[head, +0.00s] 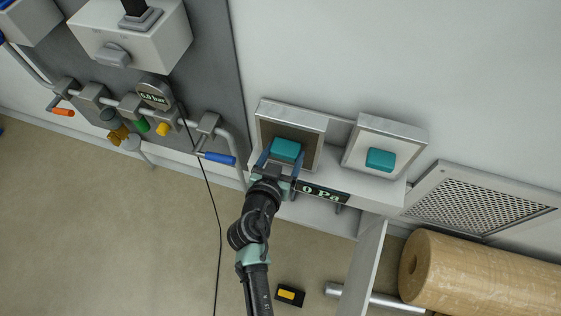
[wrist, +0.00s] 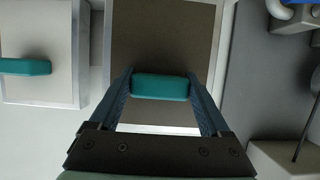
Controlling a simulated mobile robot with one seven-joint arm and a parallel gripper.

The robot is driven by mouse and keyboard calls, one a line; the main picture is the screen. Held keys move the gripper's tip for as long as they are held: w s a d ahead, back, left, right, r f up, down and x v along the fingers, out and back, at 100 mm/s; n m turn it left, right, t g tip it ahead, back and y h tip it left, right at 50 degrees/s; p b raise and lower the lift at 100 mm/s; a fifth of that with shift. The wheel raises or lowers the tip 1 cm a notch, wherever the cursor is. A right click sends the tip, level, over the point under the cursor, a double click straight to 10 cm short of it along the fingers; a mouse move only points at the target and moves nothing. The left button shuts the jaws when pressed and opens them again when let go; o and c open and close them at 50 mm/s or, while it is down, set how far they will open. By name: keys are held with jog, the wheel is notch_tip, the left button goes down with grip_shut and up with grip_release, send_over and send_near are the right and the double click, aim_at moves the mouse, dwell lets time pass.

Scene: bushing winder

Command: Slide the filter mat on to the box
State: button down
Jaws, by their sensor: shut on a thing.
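A framed filter mat with a dark brown face (head: 308,142) stands on the left of the white box (head: 380,192) at the wall. It also fills the middle of the wrist view (wrist: 160,35). My gripper (head: 281,158) is shut on its teal handle block (wrist: 160,87), with one finger on each side. A second framed mat with a pale face (head: 386,138) and a teal handle (head: 380,159) is to the right, apart from the first. It shows at the left of the wrist view (wrist: 40,35). I cannot tell whether the brown mat is fully seated.
A display reading 0 Pa (head: 323,192) is below the mats. Pipes with a blue-handled valve (head: 220,158) are close on the left. A vent grille (head: 480,200) and a large brown roll (head: 475,272) are at right. A black-and-yellow item (head: 290,295) lies on the floor.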

aim_at(289, 142)
jog(key=shift+w+d+b, duration=0.15)
jog(key=shift+w+d, duration=0.1)
jog(key=shift+w, duration=0.45)
jog(key=shift+w+d+b, duration=0.15)
jog(key=shift+w+d, duration=0.05)
jog(key=shift+w, duration=0.55)
jog(key=shift+w+d+b, duration=0.15)
jog(key=shift+w+d, duration=0.1)
jog(key=shift+w, duration=0.45)
jog(key=shift+r, duration=0.1)
jog(key=shift+f+b, duration=0.45)
jog(key=shift+b, duration=0.05)
grip_release()
jog(key=shift+p+v, duration=1)
jog(key=shift+v, duration=3.05)
